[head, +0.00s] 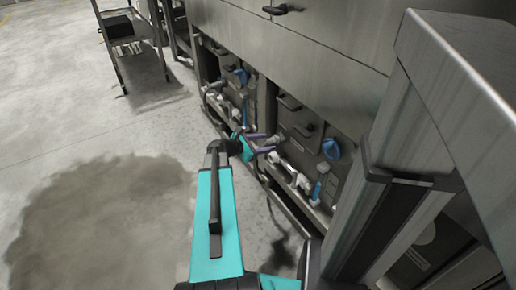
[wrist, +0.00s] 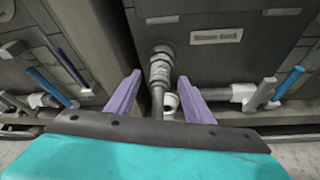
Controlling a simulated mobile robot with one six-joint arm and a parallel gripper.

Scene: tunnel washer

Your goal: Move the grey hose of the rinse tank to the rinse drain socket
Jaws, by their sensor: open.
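In the wrist view a grey hose (wrist: 158,101) hangs from a metal coupling (wrist: 160,68) on a dark panel with a small label plate. My gripper (wrist: 159,77) has two purple fingers, spread apart, one on each side of the coupling and hose in the picture. I cannot tell whether they touch it. A white round fitting (wrist: 171,102) shows low behind the hose, partly hidden; I cannot tell whether it is the rinse drain socket. In the head view my gripper (head: 270,142) is at the machine's lower front, and the hose is too small to make out.
Valves with blue handles stand on both sides, left (wrist: 50,86) and right (wrist: 289,83) in the wrist view. White pipe ends (wrist: 243,93) lie low.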

